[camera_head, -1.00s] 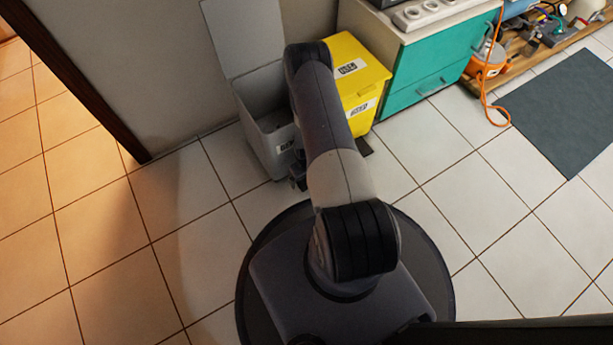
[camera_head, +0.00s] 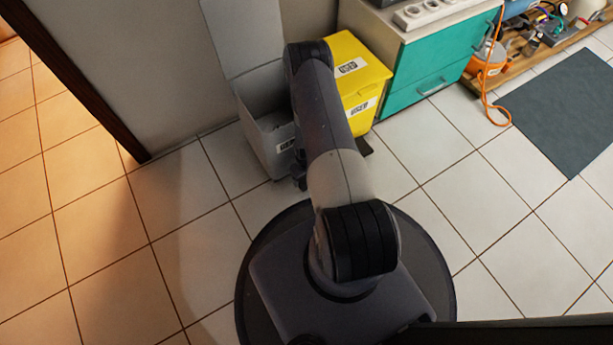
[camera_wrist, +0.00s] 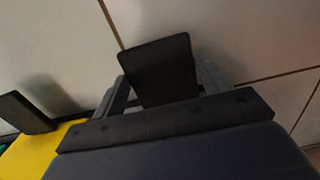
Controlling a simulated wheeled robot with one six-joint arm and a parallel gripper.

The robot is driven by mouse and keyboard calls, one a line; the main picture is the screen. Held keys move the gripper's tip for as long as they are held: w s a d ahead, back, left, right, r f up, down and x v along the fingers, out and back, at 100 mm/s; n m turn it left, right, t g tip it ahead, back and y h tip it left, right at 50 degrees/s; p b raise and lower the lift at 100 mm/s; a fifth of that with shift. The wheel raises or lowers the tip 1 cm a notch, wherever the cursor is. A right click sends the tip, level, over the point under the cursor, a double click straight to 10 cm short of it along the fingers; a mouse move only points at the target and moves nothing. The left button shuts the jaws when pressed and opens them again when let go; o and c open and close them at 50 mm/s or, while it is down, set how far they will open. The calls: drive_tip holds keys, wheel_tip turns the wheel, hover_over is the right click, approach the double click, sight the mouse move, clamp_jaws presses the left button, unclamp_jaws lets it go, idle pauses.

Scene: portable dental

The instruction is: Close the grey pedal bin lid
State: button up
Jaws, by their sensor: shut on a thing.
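The grey pedal bin (camera_head: 268,153) stands against the wall, left of my arm in the head view. Its lid (camera_head: 240,35) is open and stands upright at the back. My gripper (camera_head: 300,182) is low at the bin's front, partly hidden by my arm. In the wrist view, a flat black plate (camera_wrist: 160,70), apparently the grey bin's pedal, sits between the two fingers of my gripper (camera_wrist: 165,88). The fingers appear shut on it. Part of the bin's opening and front is hidden by my arm.
A yellow bin (camera_head: 362,75) with a closed lid stands just right of the grey bin; its black pedal (camera_head: 364,147) sticks out in front. A teal drawer cabinet (camera_head: 430,75) stands beyond. The tiled floor (camera_head: 130,240) at the left is clear.

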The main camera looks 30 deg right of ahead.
drive_tip(key=shift+s+f, duration=0.2)
drive_tip(key=shift+f, duration=0.15)
drive_tip(key=o, duration=1.4)
drive_tip(key=shift+w, duration=0.1)
wheel_tip(320, 180, up, 11)
drive_tip(key=p, duration=0.4)
